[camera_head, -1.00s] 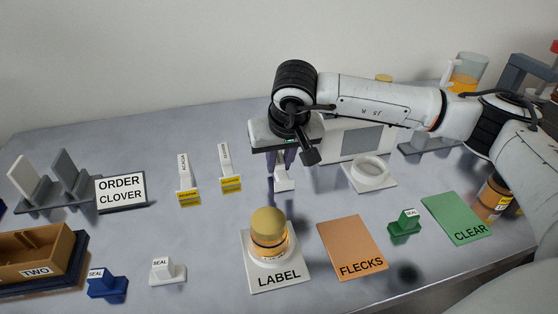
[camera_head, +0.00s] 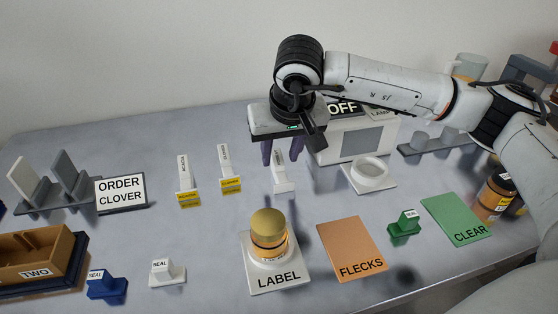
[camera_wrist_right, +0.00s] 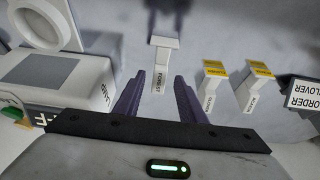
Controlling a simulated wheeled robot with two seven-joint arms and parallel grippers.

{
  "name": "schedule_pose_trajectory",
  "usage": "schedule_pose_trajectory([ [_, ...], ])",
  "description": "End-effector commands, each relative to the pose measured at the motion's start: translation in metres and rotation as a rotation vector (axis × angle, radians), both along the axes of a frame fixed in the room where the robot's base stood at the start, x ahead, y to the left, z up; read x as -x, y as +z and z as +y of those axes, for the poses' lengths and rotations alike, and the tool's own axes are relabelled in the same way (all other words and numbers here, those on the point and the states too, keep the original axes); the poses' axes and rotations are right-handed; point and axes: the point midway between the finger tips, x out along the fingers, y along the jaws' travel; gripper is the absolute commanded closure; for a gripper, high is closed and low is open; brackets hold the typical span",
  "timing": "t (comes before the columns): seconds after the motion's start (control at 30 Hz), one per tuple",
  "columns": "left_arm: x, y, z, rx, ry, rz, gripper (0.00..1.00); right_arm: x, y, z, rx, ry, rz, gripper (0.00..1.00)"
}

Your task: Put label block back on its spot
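A white label block (camera_head: 281,178) stands upright on the grey table. In the right wrist view its face reads FOREST (camera_wrist_right: 160,77) and its base is white. My right gripper (camera_head: 282,152) is just above it, open, its two purple fingers apart. In the right wrist view the block's upper end shows between the fingertips (camera_wrist_right: 157,84), with no finger seen pressing on it. Two similar blocks, one reading ACACIA (camera_head: 184,170) and one to its right (camera_head: 225,162), stand to the left with yellow labels at their bases. My left gripper is not in view.
A white box marked OFF (camera_head: 330,145) and a white ring stand (camera_head: 388,183) are right of the gripper. A jar (camera_head: 268,233) stands on the LABEL plate (camera_head: 300,274) in front. An ORDER CLOVER sign (camera_head: 121,193) is at left. Table between the blocks and jar is clear.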

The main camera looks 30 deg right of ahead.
Motion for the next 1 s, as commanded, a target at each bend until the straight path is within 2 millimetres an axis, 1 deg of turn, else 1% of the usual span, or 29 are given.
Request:
schedule_pose_trajectory([
  [0.03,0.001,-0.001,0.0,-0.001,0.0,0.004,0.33,0.004,0.013,0.002,-0.001,0.002,-0.005,0.63],
  [0.2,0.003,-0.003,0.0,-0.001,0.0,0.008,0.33,0.017,0.045,0.005,0.0,0.002,-0.004,0.63],
  [0.3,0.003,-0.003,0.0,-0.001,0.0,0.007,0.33,0.023,0.058,0.006,-0.001,0.002,-0.003,0.63],
  [0.4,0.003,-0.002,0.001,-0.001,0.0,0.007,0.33,0.027,0.067,0.007,0.001,0.001,-0.002,0.63],
  [0.57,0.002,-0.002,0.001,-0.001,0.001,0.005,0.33,0.029,0.071,0.007,0.0,0.001,0.0,0.63],
  [1.0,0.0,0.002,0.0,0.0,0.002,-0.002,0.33,0.029,0.071,0.007,0.0,0.001,0.0,0.63],
])
